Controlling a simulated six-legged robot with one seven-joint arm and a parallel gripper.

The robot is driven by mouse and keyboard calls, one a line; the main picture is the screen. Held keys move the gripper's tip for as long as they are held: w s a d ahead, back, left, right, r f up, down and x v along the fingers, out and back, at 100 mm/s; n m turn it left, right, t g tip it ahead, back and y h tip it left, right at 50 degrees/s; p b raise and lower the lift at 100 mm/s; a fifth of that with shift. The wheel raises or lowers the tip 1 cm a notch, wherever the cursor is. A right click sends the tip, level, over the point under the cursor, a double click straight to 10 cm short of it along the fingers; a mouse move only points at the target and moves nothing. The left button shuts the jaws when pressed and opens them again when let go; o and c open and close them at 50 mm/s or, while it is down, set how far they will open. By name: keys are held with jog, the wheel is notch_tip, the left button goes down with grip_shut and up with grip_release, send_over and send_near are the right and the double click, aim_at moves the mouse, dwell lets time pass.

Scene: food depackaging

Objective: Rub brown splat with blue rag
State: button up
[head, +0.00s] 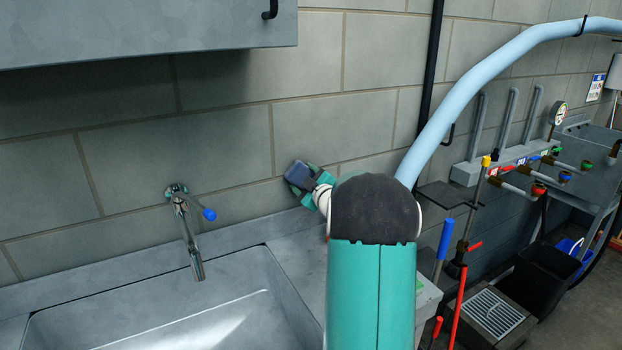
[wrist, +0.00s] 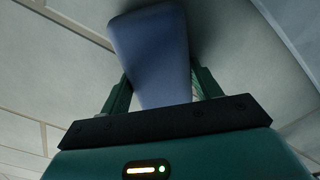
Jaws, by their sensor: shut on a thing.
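My gripper (head: 303,180) is up near the grey block wall, right of the tap in the head view. It is shut on the blue rag (head: 298,172), a dark blue block-like piece. In the wrist view the rag (wrist: 150,55) sits between the two green fingers and stands out beyond them, close to a pale wall-like surface. I cannot tell whether it touches that surface. No brown splat shows clearly in either view; my arm hides part of the counter and wall in the head view.
A metal sink (head: 170,312) with a blue-handled tap (head: 185,228) is at the lower left. A grey cabinet (head: 140,30) hangs at the upper left. A pale blue hose (head: 455,100) arches on the right. Coloured valves (head: 538,188) and a black bin (head: 545,272) are farther right.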

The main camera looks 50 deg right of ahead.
jog(key=shift+w+a, duration=0.25)
jog(key=shift+a, duration=0.35)
jog(key=shift+v, duration=3.05)
jog(key=shift+s+d, duration=0.15)
jog(key=v, duration=0.2)
jog(key=shift+s, duration=0.4)
jog(key=shift+r, duration=0.1)
